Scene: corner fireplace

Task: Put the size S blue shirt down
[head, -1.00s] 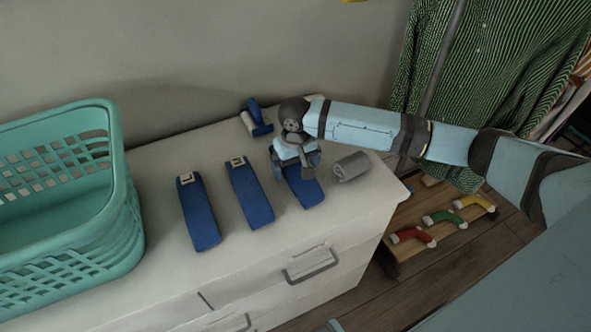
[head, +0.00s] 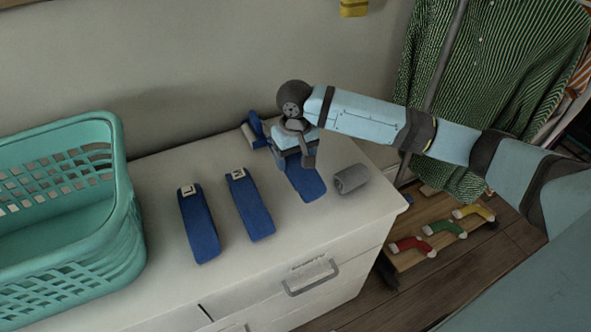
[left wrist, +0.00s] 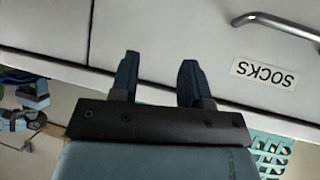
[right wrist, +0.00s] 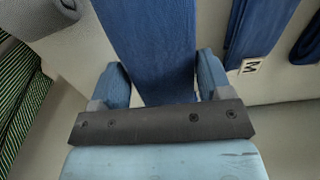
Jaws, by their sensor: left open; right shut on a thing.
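A folded blue shirt (head: 307,184) is at the right of the dresser top, its label hidden by my gripper; I take it as the size S one. My right gripper (head: 296,158) is shut on its far end. In the right wrist view the shirt (right wrist: 155,50) lies between the two fingers (right wrist: 163,82). I cannot tell whether it touches the dresser top. Blue shirts marked L (head: 200,228) and M (head: 250,208) lie in a row to its left. My left gripper (left wrist: 160,80) is open and empty before the drawer fronts, out of the head view.
A teal basket (head: 130,215) stands at the left of the white dresser (head: 150,290). A grey roll (head: 351,180) lies just right of the held shirt. Another blue item (head: 255,128) lies behind. A green striped shirt (head: 490,70) hangs at right.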

